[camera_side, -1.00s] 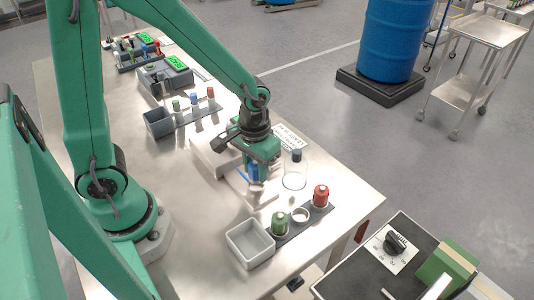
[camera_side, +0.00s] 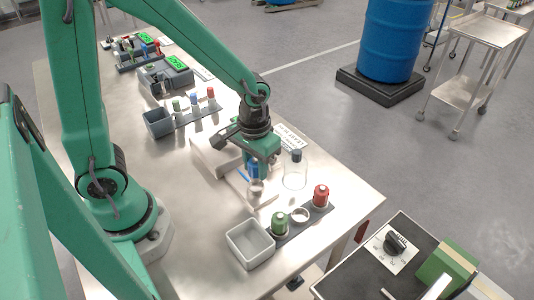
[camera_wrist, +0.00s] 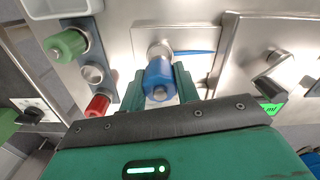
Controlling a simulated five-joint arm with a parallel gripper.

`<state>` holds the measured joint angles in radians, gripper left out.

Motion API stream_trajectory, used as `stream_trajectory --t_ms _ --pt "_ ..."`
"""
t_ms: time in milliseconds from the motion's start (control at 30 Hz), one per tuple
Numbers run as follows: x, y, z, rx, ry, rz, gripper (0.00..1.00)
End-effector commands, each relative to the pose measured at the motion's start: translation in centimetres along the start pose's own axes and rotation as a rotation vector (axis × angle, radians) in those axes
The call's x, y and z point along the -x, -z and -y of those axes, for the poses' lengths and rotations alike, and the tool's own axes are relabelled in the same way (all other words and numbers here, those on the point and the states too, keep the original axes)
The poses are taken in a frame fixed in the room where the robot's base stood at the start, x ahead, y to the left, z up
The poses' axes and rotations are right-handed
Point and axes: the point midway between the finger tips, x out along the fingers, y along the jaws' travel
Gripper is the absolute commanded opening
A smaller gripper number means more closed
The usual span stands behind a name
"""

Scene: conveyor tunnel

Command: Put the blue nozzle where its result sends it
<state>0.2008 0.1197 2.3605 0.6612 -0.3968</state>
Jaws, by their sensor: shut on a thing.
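The blue nozzle (camera_side: 252,169) is upright between the jaws of my gripper (camera_side: 257,163), above the raised metal plate at the table's middle. The wrist view also shows the blue nozzle (camera_wrist: 159,80), with my gripper (camera_wrist: 160,84) closed around it. A small pale round fitting (camera_side: 257,187) is just below it; I cannot tell whether they touch. A dark strip rack (camera_side: 290,231) holds a green nozzle (camera_side: 279,223) and a red nozzle (camera_side: 320,196). A pale ring seat (camera_side: 300,215) between them is empty. A grey open bin (camera_side: 250,243) adjoins the rack's left end.
A clear glass vessel with a dark stopper (camera_side: 295,172) stands close right of my gripper. Farther back are another grey bin (camera_side: 159,122), a rack with several coloured pieces, and a device with a green display (camera_side: 175,63), unreadable here.

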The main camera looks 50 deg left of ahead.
Motion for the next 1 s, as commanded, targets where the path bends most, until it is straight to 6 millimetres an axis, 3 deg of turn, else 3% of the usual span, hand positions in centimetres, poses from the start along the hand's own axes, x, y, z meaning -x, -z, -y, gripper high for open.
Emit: stream_trajectory --t_ms 267,800,1000 --pt "0.4 0.4 -1.4 -0.003 0.0 -0.001 0.0" --pt "3.2 1.0 -11.4 -0.004 -0.001 -0.001 0.0" --pt "3.7 0.7 -13.1 -0.001 0.0 0.0 0.0"
